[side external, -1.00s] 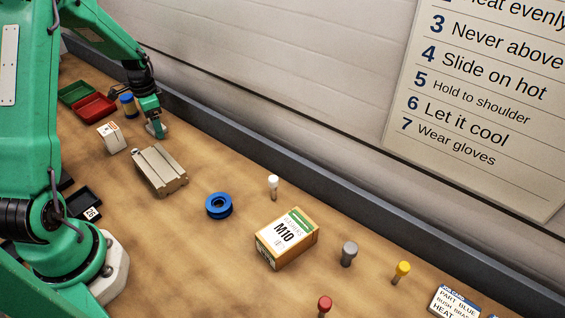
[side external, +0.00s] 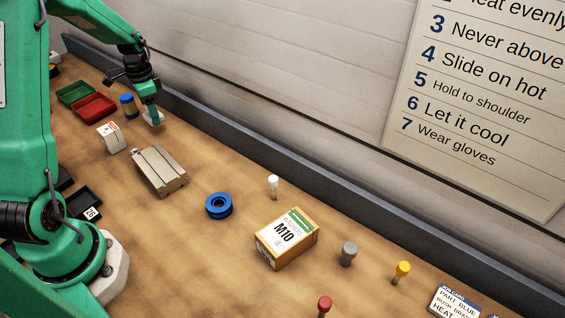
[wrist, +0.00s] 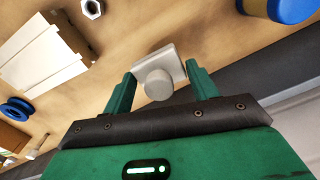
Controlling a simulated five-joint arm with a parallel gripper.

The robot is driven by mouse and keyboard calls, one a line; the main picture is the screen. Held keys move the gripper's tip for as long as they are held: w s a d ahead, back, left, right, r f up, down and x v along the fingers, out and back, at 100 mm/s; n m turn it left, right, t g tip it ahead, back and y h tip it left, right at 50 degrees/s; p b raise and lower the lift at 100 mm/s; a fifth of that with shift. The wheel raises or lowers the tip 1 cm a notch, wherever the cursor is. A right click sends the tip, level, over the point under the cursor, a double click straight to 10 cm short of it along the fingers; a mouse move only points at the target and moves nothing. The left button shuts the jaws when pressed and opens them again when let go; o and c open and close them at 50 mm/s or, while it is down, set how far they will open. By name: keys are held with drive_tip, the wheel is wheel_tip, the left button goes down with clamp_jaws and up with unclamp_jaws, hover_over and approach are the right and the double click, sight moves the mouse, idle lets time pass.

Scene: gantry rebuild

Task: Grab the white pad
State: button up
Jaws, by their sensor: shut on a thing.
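The white pad (side external: 155,118), a pale block with a round knob, is at the far end of the bench near the back ledge. In the wrist view the pad (wrist: 158,72) sits between the two green fingers of my gripper (wrist: 162,85), its knob facing the camera. My gripper (side external: 148,108) is shut on the pad and appears to hold it just above the bench. The fingers partly hide it in the side view.
A blue-topped cylinder (side external: 127,105) stands close to my gripper. A dark ledge (side external: 270,167) runs along the back.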

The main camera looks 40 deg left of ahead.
drive_tip(key=d+r, duration=0.2)
drive_tip(key=d, duration=0.1)
drive_tip(key=d+r, duration=0.2)
drive_tip(key=d, duration=0.2)
drive_tip(key=d+r, duration=0.2)
drive_tip(key=d, duration=0.2)
drive_tip(key=shift+w+d+r, duration=0.1)
drive_tip(key=shift+w+r, duration=0.15)
drive_tip(key=shift+w, duration=0.15)
